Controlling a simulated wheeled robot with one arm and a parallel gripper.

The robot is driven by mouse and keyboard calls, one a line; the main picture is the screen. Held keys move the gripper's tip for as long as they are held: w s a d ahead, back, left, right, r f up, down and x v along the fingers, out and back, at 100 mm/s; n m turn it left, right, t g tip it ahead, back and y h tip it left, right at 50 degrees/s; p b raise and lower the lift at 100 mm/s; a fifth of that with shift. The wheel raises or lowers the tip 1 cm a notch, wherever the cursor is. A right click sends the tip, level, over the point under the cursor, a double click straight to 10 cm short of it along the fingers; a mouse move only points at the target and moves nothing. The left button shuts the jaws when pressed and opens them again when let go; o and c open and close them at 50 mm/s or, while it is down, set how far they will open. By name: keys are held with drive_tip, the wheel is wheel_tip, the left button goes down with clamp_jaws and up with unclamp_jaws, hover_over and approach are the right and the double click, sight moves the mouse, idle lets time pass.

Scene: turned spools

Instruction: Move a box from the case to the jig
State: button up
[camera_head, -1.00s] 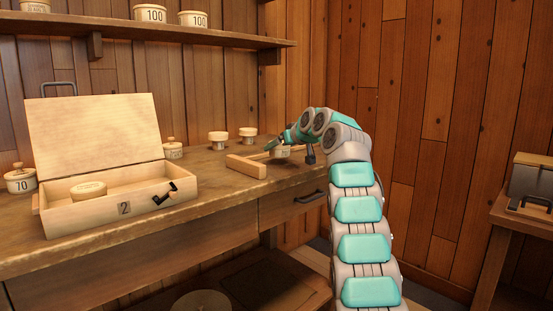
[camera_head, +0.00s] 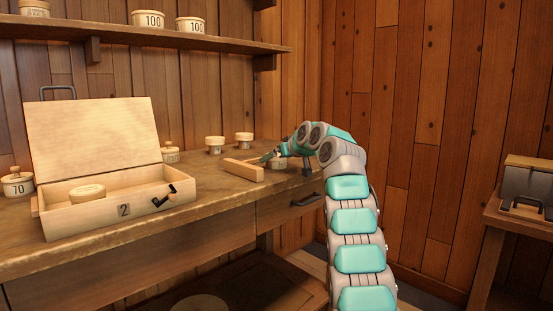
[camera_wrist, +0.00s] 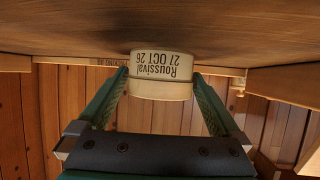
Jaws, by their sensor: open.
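The open wooden case (camera_head: 150,203), marked 2, stands on the bench at left with its lid up. One round pale box (camera_head: 87,192) lies inside it. A pale wooden angled piece, seemingly the jig (camera_head: 243,169), lies on the bench right of the case. My gripper (camera_head: 272,157) is low over the bench beside it. In the wrist view, my gripper (camera_wrist: 161,74) is open, with one finger on each side of a round box (camera_wrist: 160,77) labelled "Roussival 27 OCT 26", inverted in the picture. Whether the fingers touch it is unclear.
Several lidded round boxes stand along the back of the bench, including one (camera_head: 18,184) left of the case and one (camera_head: 244,139) behind the jig. A shelf (camera_head: 200,42) holds more. A side table (camera_head: 525,215) with a grey case is at right.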

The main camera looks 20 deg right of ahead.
drive_tip(key=shift+s+d+r+b, duration=0.1)
drive_tip(key=shift+s+b, duration=0.25)
drive_tip(key=shift+b, duration=0.15)
drive_tip(key=b+v, duration=0.4)
drive_tip(key=v, duration=0.6)
drive_tip(key=shift+s+r, duration=0.15)
drive_tip(key=shift+r, duration=0.05)
drive_tip(key=shift+s+r, duration=0.2)
drive_tip(key=shift+s, duration=0.25)
